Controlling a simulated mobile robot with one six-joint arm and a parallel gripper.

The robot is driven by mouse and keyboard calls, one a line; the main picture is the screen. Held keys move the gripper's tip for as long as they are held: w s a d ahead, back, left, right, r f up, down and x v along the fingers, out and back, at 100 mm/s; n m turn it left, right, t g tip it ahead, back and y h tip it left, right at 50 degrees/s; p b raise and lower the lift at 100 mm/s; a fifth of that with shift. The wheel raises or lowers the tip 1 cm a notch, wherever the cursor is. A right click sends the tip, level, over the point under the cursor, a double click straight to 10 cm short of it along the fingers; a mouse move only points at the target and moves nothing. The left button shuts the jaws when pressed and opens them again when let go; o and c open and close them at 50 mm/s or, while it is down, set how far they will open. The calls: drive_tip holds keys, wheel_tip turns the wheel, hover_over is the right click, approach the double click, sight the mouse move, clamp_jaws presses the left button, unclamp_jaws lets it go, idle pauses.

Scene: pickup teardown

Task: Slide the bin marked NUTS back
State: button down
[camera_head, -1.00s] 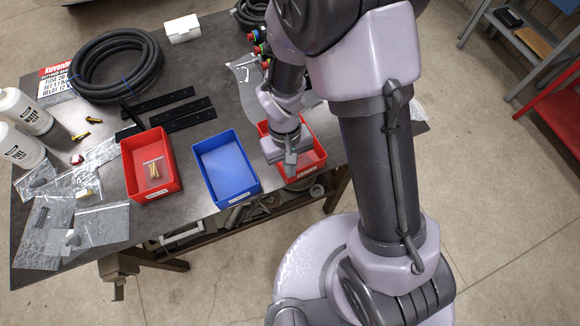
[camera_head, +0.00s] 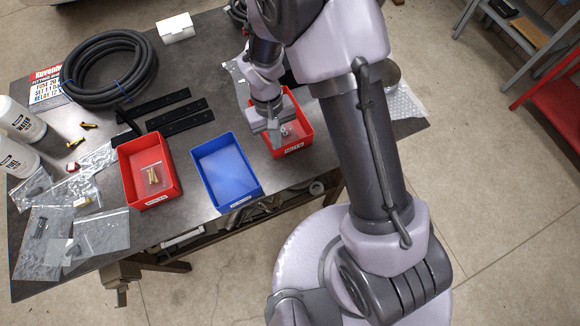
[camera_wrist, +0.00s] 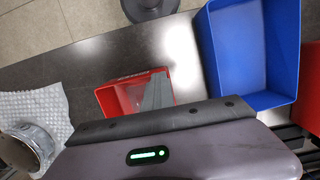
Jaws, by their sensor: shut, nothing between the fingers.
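The NUTS bin (camera_head: 294,151) is a small red open bin with a white label on its front wall. It sits on the dark workbench right of the blue bin, a little in from the front edge. My gripper (camera_head: 277,137) is shut and empty, with its fingers pointing down into the bin's left part. I cannot tell whether they touch a wall. A small pale item shows beside them in the bin. In the wrist view, the red bin (camera_wrist: 111,99) appears beyond my grey gripper fingers (camera_wrist: 153,93), which hide part of its inside.
A blue bin (camera_head: 197,163) and another red bin (camera_head: 127,171) holding a small bag stand to the left. Black strips, a coiled hose (camera_head: 70,72), bottles and plastic bags cover the left side. A roll (camera_wrist: 27,148) and bubble wrap (camera_wrist: 40,108) lie near the NUTS bin.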

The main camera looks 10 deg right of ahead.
drive_tip(key=w+a+r, duration=0.1)
drive_tip(key=w+a, duration=0.2)
drive_tip(key=w, duration=0.9)
drive_tip(key=s+d+r+m+t+y+b, duration=0.1)
drive_tip(key=s+d+r+m+t+b, duration=0.15)
drive_tip(key=r+b, duration=0.4)
drive_tip(key=s+d+r+m+t+y+b, duration=0.1)
drive_tip(key=s+d+r+m+t+b, duration=0.1)
drive_tip(key=s+d+r+b, duration=0.45)
drive_tip(key=s+d+m+t+b, duration=0.2)
drive_tip(key=s+m+t+b, duration=0.1)
drive_tip(key=s, duration=1.3)
drive_tip(key=shift+f+y+b, duration=0.3)
drive_tip(key=shift+f, duration=0.15)
